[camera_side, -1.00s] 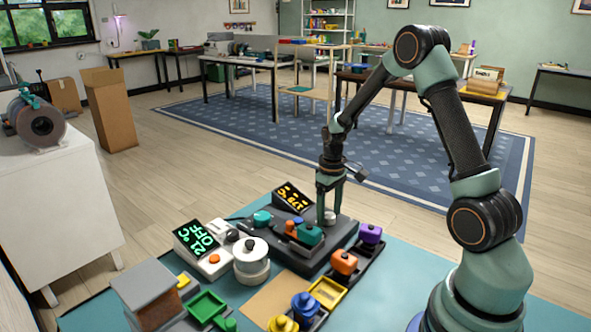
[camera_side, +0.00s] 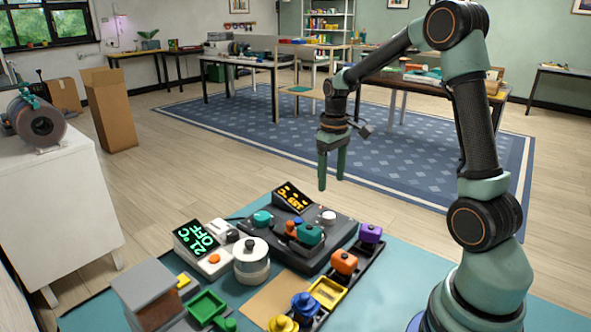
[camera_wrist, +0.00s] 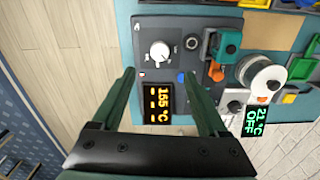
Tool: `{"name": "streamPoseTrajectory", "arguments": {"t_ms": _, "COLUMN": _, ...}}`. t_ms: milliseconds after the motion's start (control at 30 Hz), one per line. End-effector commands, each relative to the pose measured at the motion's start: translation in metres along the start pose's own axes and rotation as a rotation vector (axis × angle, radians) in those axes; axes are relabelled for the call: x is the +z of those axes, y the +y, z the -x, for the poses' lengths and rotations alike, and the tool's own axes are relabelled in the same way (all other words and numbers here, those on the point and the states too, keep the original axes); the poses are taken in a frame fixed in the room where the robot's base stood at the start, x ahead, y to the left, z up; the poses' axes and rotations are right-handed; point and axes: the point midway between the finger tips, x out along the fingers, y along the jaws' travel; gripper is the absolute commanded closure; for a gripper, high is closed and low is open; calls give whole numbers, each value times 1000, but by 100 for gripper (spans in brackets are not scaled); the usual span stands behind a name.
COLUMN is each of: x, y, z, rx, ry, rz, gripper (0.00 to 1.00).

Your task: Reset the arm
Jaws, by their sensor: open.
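My gripper (camera_side: 332,184) is open and empty. It hangs with its fingers pointing down, above and apart from a dark grey device (camera_side: 345,234) on the teal bench mat. The device carries a white knob (camera_side: 328,217) and an amber display (camera_side: 293,198). In the wrist view, my gripper's fingers (camera_wrist: 158,75) are spread wide. The white knob (camera_wrist: 160,52) shows beyond the fingertips, and the amber display (camera_wrist: 158,103) between the fingers reads about 155 °C.
A green display (camera_side: 197,238) reads 21 °C OFF in the wrist view. The air around my gripper is clear.

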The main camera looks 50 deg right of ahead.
Motion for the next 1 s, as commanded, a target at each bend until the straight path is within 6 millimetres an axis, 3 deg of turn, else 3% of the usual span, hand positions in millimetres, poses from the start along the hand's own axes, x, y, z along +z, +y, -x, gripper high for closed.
{"name": "streamPoseTrajectory", "arguments": {"t_ms": 133, "x": 0, "y": 0, "z": 12, "rx": 1, "ry": 2, "rz": 0, "gripper": 23}}
{"name": "streamPoseTrajectory", "arguments": {"t_ms": 567, "x": 0, "y": -3, "z": 17, "rx": 3, "ry": 7, "rz": 2, "gripper": 23}}
{"name": "streamPoseTrajectory", "arguments": {"t_ms": 733, "x": 7, "y": -27, "z": 40, "rx": 20, "ry": 65, "rz": 16, "gripper": 23}}
{"name": "streamPoseTrajectory", "arguments": {"t_ms": 1000, "x": 40, "y": -91, "z": 85, "rx": 38, "ry": 229, "rz": 47, "gripper": 23}}
